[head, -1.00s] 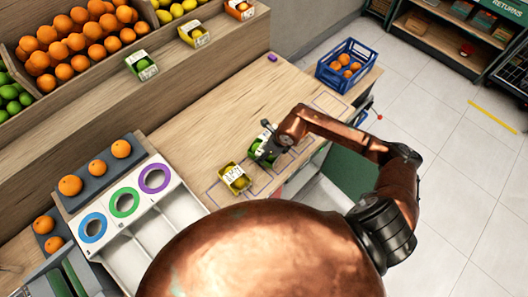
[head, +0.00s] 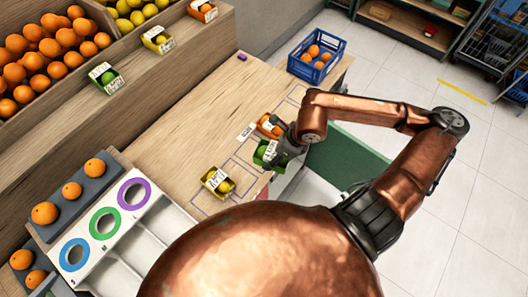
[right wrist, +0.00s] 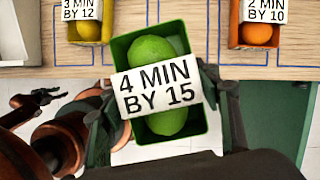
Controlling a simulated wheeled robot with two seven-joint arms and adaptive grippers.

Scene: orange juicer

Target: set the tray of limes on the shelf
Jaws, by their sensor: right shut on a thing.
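A small green tray of limes (head: 266,153) with a white label is held at the counter's front edge; in the right wrist view the tray (right wrist: 119,48) shows limes and a card reading "4 MIN BY 15". My right gripper (head: 282,151) is shut on it, with fingers on both sides. It overlaps the counter edge and looks raised, though its exact height is unclear. The wooden shelf (head: 60,128) is the raised ledge at upper left. Another green tray of limes (head: 105,78), a yellow tray (head: 158,39) and an orange tray (head: 202,11) stand on it.
On the counter (head: 190,125), a yellow tray (head: 217,182) and a tray of oranges (head: 268,126) flank the held tray. A blue crate of oranges (head: 317,55) stands at the far end. A sorter with coloured rings (head: 104,222) is at lower left. Mid-counter is mostly clear.

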